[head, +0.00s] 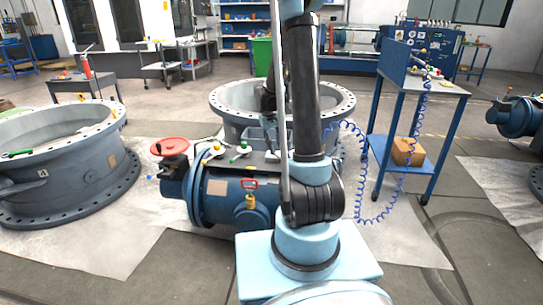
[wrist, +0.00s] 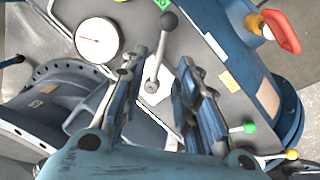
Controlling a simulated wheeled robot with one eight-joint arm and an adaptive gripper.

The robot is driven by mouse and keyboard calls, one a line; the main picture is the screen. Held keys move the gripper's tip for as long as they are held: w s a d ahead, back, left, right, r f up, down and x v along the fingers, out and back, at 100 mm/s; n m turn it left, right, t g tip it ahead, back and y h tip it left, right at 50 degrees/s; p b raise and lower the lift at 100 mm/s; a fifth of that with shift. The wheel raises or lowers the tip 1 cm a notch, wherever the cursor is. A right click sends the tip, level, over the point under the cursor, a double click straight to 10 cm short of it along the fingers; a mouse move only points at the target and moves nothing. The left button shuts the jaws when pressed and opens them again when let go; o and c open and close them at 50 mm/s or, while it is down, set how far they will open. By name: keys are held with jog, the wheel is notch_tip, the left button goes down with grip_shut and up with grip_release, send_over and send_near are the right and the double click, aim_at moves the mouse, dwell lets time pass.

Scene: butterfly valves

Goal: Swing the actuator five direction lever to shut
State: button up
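In the wrist view, a metal lever with a dark ball knob (wrist: 168,20) rises from a pivot on a pale plate of the actuator housing (wrist: 205,58). My gripper (wrist: 163,58) is open, with its fingertips on either side of the lever's shaft and apart from it in the picture. I cannot tell its height above the lever. No number is readable, so I cannot confirm that this is the direction lever of actuator five. In the head view, the blue actuator (head: 225,196) lies in front of a large valve ring (head: 225,102); my arm hides the gripper and the dark-knobbed lever.
A round gauge (wrist: 97,38), a red handle (wrist: 282,32), a green knob (wrist: 249,127) and a yellow knob (wrist: 291,154) surround the lever. A red handwheel (head: 170,146) stands at the actuator's left end. A blue cart (head: 427,84) with a coiled hose stands right.

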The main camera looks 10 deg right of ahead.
aim_at(277, 156)
jog(key=shift+w+d+f, duration=0.1)
jog(key=shift+d+f, duration=0.1)
jog(key=shift+f, duration=0.75)
jog(key=shift+s+d+f, duration=0.1)
jog(key=shift+d+f, duration=0.1)
jog(key=shift+f, duration=0.75)
jog(key=shift+w+d+f, duration=0.1)
jog(key=shift+d+f, duration=0.1)
jog(key=shift+f, duration=0.75)
jog(key=shift+c, duration=0.6)
grip_shut()
